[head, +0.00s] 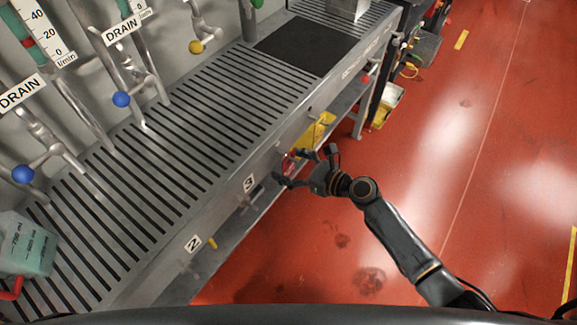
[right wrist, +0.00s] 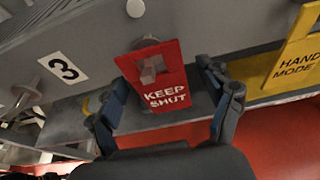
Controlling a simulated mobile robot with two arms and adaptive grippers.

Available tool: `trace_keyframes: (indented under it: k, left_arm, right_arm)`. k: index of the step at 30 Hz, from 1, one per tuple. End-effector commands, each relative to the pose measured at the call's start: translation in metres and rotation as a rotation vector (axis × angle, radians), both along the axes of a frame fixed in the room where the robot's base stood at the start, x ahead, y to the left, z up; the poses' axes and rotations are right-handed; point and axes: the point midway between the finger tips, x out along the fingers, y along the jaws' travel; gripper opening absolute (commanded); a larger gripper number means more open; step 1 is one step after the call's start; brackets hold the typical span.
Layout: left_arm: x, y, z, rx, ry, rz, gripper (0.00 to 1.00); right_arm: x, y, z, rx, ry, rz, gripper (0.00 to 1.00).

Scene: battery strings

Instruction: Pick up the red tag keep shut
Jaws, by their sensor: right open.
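The red tag reading "KEEP SHUT" (right wrist: 166,92) hangs on a grey peg on the bench's front rail in the right wrist view. In the head view the red tag (head: 288,163) is small and partly covered by my right gripper. My right gripper (head: 301,168) is at the bench's front edge. In the right wrist view my right gripper (right wrist: 165,112) is open, with one finger on each side of the tag's lower part. I cannot tell whether a finger touches it. My left gripper is not in view.
A yellow "HAND MODE" tag (right wrist: 295,55) hangs just right of the red one. A plate marked 3 (right wrist: 63,68) is to its left. The slatted bench top (head: 190,130) carries a jug (head: 25,248). The red floor (head: 480,150) is open at right.

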Motion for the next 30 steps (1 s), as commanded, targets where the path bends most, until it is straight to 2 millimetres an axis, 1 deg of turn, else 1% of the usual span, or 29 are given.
trace_keyframes:
  k: [2, 8, 11, 12, 14, 15, 16, 26, 30]
  left_arm:
    - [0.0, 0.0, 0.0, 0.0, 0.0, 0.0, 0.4]
    - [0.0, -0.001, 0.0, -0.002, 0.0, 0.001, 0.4]
    - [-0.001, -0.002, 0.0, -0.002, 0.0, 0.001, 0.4]
    - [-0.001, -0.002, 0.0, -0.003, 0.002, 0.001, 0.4]
    - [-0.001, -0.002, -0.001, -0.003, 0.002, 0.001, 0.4]
    - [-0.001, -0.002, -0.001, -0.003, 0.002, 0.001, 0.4]
    - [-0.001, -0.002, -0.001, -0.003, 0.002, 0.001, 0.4]
    - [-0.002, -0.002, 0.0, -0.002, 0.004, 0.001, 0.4]
    - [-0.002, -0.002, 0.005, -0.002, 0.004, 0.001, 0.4]
  right_arm:
    - [0.002, 0.004, -0.001, 0.0, -0.001, 0.001, 0.79]
    - [0.002, 0.004, -0.002, -0.001, 0.0, 0.0, 0.79]
    - [0.002, 0.004, -0.001, -0.001, 0.001, 0.0, 0.61]
    - [0.002, 0.004, -0.001, -0.001, 0.001, 0.0, 0.53]
    - [0.002, 0.004, -0.002, -0.001, 0.001, 0.0, 0.41]
    - [0.002, 0.004, -0.002, -0.001, 0.001, 0.0, 0.32]
    - [0.002, 0.004, -0.002, -0.001, 0.001, 0.0, 0.3]
    - [0.002, 0.003, 0.0, 0.0, 0.0, 0.0, 0.29]
    - [0.003, 0.003, 0.01, 0.0, -0.001, 0.0, 0.29]
